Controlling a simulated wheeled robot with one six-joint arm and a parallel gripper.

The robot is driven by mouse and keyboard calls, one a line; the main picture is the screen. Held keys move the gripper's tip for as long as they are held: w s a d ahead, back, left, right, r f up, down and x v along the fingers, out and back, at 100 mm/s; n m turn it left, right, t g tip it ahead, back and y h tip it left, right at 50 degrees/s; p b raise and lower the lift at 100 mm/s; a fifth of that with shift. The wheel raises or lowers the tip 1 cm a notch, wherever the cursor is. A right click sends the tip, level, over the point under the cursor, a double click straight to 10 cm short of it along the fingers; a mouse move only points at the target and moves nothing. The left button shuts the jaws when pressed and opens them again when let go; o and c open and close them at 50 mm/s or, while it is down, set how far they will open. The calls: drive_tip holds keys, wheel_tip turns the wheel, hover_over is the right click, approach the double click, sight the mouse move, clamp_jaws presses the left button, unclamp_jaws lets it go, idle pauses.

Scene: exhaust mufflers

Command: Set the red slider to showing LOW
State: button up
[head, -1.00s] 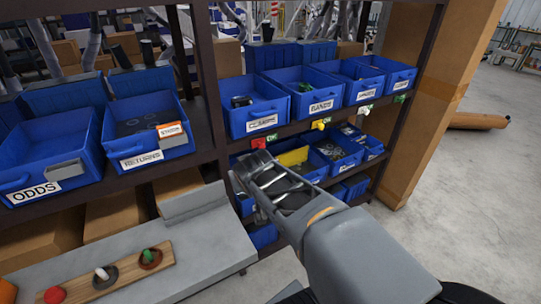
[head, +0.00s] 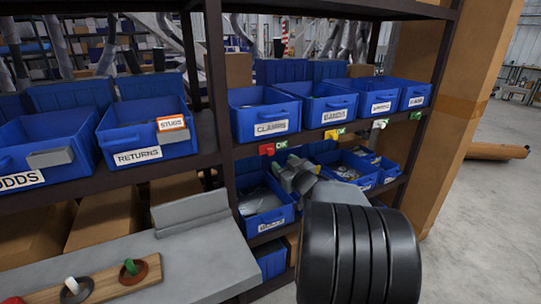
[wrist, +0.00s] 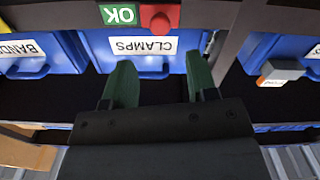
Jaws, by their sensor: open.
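The red slider (head: 266,149) sits on the shelf edge below the CLAMPS bin (head: 250,123). A green label reading OK (head: 282,146) shows beside it, on its right. In the wrist view, which is upside down, the red slider (wrist: 160,17) shows at the top, with the OK label (wrist: 119,14) to its left. My gripper (head: 288,170) is just below and right of the slider in the head view. Its two dark green fingers (wrist: 158,70) are apart with nothing between them, and the slider appears beyond them, not touched.
A yellow slider (head: 332,134) and a white slider (head: 379,124) are farther right on the same edge, with green labels. Blue bins fill the shelves above and below. A dark shelf post (head: 218,100) stands left of the slider. A grey bench (head: 195,255) is at lower left.

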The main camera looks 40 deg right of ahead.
sight(271, 153)
drive_tip(key=w, duration=0.3)
drive_tip(key=w+d, duration=0.1)
drive_tip(key=w, duration=0.5)
drive_tip(key=shift+w+d, duration=0.15)
drive_tip(key=shift+w, duration=0.15)
clamp_jaws()
